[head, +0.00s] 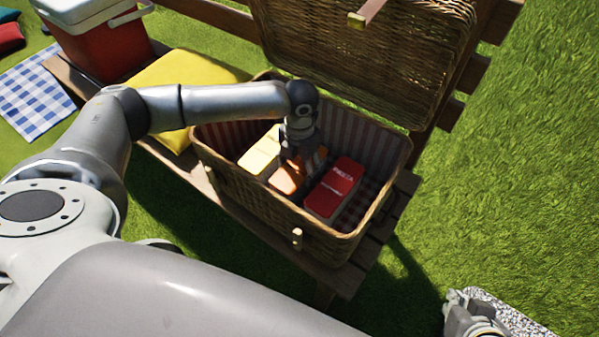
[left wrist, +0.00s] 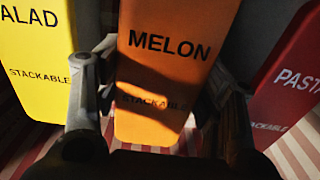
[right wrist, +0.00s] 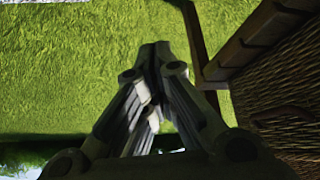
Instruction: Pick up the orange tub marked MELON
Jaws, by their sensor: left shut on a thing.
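The orange tub marked MELON (head: 285,183) stands inside the wicker basket (head: 262,195), between a yellow tub and a red tub. In the left wrist view the tub (left wrist: 165,100) fills the middle, its lettering facing the camera. My left gripper (head: 303,155) reaches down into the basket from above and is shut on the orange tub, one finger on each side. It hides part of the tub in the head view. My right gripper (right wrist: 155,60) is shut and empty, outside the basket over the grass; it also shows at the lower right of the head view (head: 462,305).
The yellow tub (head: 261,150), marked "ALAD" where visible, and the red PASTA tub (head: 335,188) stand close on either side. The basket's open lid (head: 370,60) rises behind. A yellow cushion (head: 190,72) and a red cooler (head: 105,45) sit on the bench to the left.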

